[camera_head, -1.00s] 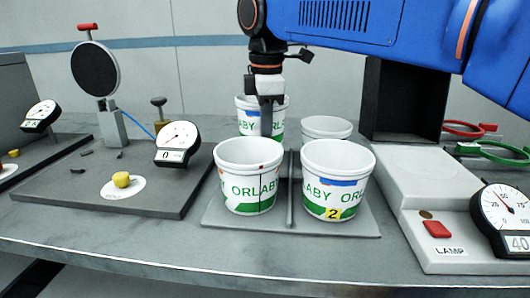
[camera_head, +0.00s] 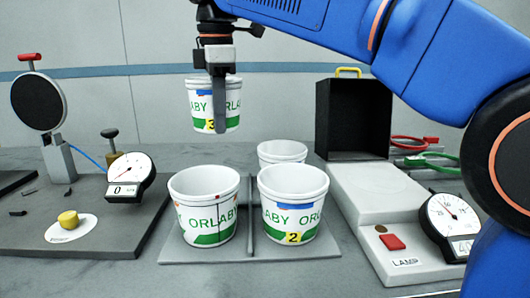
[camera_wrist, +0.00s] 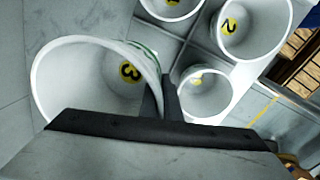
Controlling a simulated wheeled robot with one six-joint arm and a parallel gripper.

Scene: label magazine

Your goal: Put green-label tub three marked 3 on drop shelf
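A white tub (camera_head: 200,108) with a green-and-white label, a blue strip and a yellow tag reading 3 hangs in the air behind the tub stand, upright in the head view. My gripper (camera_head: 217,108) is shut on its wall, one dark finger showing across the label side. In the wrist view the same tub (camera_wrist: 52,85) fills the left, with a yellow 3 disc inside it, beside my gripper (camera_wrist: 163,97). A black open-fronted box (camera_head: 352,117) with a yellow handle stands at the back right; I cannot tell whether it is the drop shelf.
On the grey divided stand (camera_head: 178,250) are an unnumbered-looking tub (camera_head: 205,205), a tub tagged 2 (camera_head: 292,205) and a tub behind (camera_head: 282,152). A lamp unit (camera_head: 400,240) with a gauge is at right. A gauge fixture (camera_head: 40,215) is at left.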

